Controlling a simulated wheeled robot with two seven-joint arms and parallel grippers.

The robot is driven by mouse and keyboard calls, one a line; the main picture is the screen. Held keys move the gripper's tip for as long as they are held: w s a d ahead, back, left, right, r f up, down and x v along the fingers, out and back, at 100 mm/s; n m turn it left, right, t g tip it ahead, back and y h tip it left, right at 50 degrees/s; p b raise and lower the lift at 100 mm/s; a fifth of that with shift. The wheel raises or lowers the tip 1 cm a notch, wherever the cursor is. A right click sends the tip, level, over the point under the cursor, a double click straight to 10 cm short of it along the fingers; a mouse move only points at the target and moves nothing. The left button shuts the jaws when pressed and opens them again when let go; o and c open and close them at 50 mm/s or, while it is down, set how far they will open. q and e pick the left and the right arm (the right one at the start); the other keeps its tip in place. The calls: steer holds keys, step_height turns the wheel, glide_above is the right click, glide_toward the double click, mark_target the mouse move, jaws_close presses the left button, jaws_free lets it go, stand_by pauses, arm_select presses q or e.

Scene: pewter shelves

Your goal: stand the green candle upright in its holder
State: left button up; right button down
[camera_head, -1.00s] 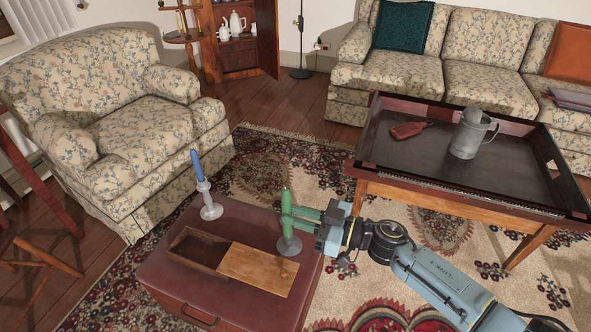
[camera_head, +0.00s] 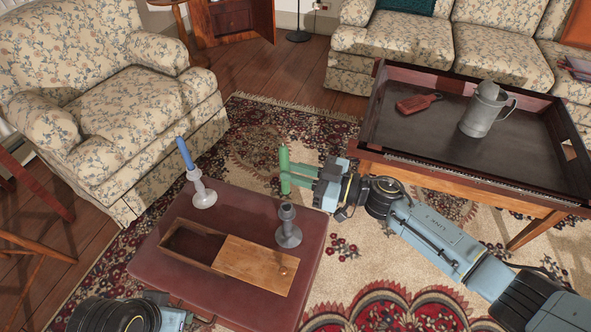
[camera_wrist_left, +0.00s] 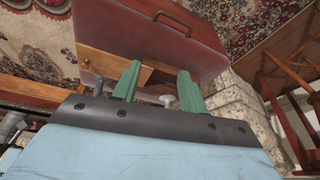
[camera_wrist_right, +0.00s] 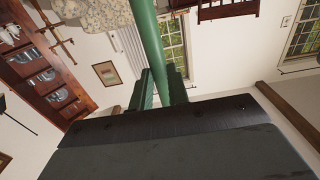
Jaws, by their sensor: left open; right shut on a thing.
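The green candle (camera_head: 284,165) is upright in my right gripper (camera_head: 287,176), whose fingers are shut on it. In the right wrist view the candle (camera_wrist_right: 149,38) runs between the fingers. Its grey holder (camera_head: 288,232) stands upright and empty on the dark red chest (camera_head: 232,203). In the head view the candle's lower end shows above the holder, apart from it; the exact depth between them is hard to tell. My left gripper is open and empty in the left wrist view (camera_wrist_left: 158,86); its fingers are outside the head view.
A blue candle (camera_head: 185,153) in a pale holder (camera_head: 203,196) stands on the chest, leaning slightly. A wooden box (camera_head: 257,265) with a partly slid lid lies in front. A tray table (camera_head: 400,155) with a pewter jug (camera_head: 482,117) is at right, an armchair (camera_head: 130,100) at left.

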arm_select(q)
steer(key=shift+f, duration=0.15)
arm_select(e)
steer(key=shift+r, duration=0.1)
arm_select(q)
steer(key=w+d+r+t+h+b, duration=0.2)
steer(key=w+d+r+t+b, duration=0.2)
steer(key=w+r+t, duration=0.4)
steer(key=shift+w+d+r+m+t+h, duration=0.35)
steer(key=shift+w+d, duration=0.25)
steer(key=shift+w, duration=0.8)
arm_select(e)
step_height(320, 180, down, 6)
steer(key=shift+f, duration=0.2)
arm_select(q)
steer(key=shift+r, duration=0.1)
steer(key=shift+r+p, duration=0.2)
steer(key=shift+p, duration=0.1)
stand_by(0.3)
steer(key=shift+f+b, duration=1.2)
arm_select(e)
steer(key=shift+f, duration=1.8)
